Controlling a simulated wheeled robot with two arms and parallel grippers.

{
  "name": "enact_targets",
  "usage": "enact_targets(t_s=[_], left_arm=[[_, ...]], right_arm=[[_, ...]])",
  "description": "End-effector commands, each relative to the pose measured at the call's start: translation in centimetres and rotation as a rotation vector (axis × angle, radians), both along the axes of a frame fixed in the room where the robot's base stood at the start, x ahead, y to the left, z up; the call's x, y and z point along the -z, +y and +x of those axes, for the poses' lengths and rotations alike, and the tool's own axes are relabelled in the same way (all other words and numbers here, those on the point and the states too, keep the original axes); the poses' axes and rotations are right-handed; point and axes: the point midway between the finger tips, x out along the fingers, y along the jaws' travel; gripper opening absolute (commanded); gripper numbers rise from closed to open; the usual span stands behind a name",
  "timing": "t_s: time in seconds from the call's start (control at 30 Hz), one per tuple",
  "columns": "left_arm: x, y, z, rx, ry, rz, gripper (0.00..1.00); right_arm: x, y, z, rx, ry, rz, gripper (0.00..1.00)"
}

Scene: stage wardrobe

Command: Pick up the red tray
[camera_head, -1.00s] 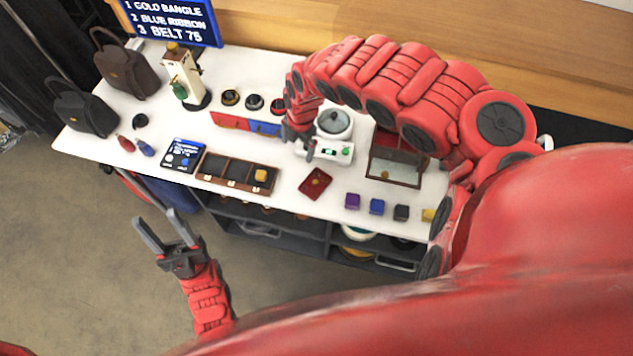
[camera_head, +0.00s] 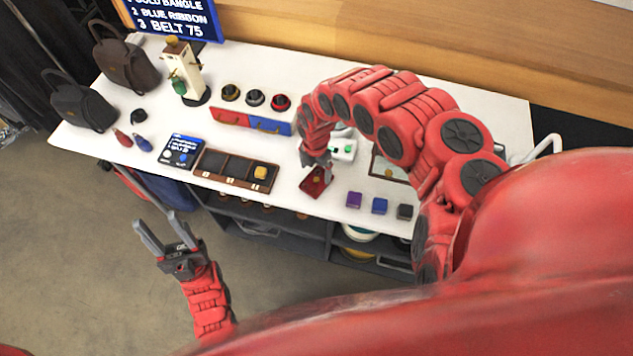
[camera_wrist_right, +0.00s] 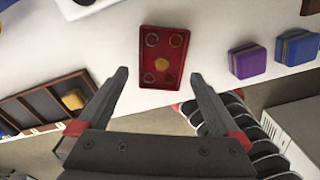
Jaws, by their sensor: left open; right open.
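The red tray (camera_head: 316,182) lies flat on the white table near its front edge, partly behind my right gripper in the head view. In the right wrist view the red tray (camera_wrist_right: 164,42) shows whole, with a yellow round spot in its middle and several ring marks. My right gripper (camera_head: 317,160) is above it, open and empty. In the right wrist view its fingertips (camera_wrist_right: 160,76) stand to either side of the tray's near end, and I cannot tell the height gap. My left gripper (camera_head: 163,222) is open and empty, in front of the table over the floor.
A brown compartment box (camera_head: 236,169) with a yellow block stands left of the tray. Purple (camera_head: 354,200), blue (camera_head: 379,206) and black (camera_head: 405,212) boxes stand to the right. A white scale (camera_head: 343,149) is behind. Bags (camera_head: 83,107) stand at the far left.

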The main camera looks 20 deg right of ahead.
Motion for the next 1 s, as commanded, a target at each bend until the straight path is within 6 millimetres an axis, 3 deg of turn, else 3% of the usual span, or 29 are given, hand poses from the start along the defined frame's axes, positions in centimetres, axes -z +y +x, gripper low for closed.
enact_targets(t_s=[0.43,0.83,0.87,1.0], left_arm=[[-1.5,0.0,0.0,0.000,0.000,0.000,0.50],[-1.5,0.0,0.0,0.000,0.000,0.000,0.50],[-1.5,0.0,0.0,0.000,0.000,0.000,0.50],[-1.5,0.0,0.0,0.000,0.000,0.000,0.50]], right_arm=[[4.3,0.1,-0.2,-0.001,0.003,0.006,1.00],[5.2,-0.2,-0.1,0.000,0.001,0.000,1.00],[5.2,-0.3,-0.1,0.000,0.001,0.000,0.98],[5.2,-0.3,-0.1,0.000,0.001,0.000,0.73]])
